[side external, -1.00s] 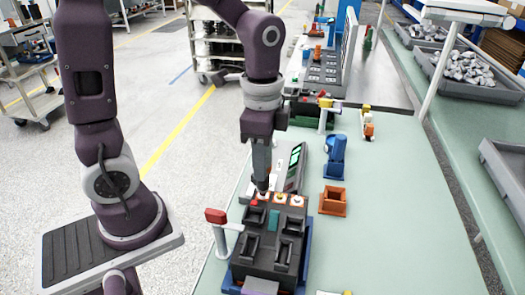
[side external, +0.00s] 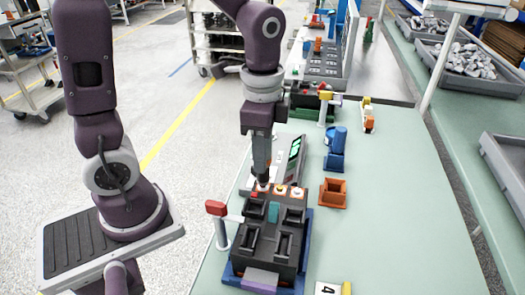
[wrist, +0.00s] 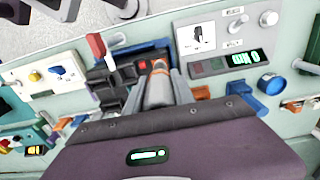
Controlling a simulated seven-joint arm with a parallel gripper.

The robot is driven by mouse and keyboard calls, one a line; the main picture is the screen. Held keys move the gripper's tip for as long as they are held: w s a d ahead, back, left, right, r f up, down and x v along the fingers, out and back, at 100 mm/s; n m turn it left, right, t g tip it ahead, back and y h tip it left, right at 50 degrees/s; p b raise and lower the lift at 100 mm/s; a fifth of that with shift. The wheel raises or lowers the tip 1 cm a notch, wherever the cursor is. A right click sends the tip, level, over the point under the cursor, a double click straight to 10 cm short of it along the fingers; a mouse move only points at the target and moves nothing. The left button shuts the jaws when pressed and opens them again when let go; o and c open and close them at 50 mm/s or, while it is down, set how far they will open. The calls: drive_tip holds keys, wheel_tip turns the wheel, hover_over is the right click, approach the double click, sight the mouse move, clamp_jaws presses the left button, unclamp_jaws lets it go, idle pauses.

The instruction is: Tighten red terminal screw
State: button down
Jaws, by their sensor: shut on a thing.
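The red terminal screw (side external: 263,189) is at the left end of a short row of red, orange and white terminals on the back of the dark breaker block (side external: 268,236). My gripper (side external: 262,172) points straight down over the red terminal. In the wrist view its two fingers (wrist: 158,88) are shut on a grey cylindrical tool with an orange end (wrist: 160,88). The tool's lower end is at or just above the red terminal; contact cannot be told. A red terminal (wrist: 143,65) shows beside the tool in the wrist view.
A red-topped lever post (side external: 219,226) stands close left of the block. The bench to the right is mostly clear.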

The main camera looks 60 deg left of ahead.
drive_tip(key=shift+f, duration=0.8)
idle(1.3)
drive_tip(key=shift+r, duration=0.1)
idle(1.0)
drive_tip(key=shift+r, duration=2.95)
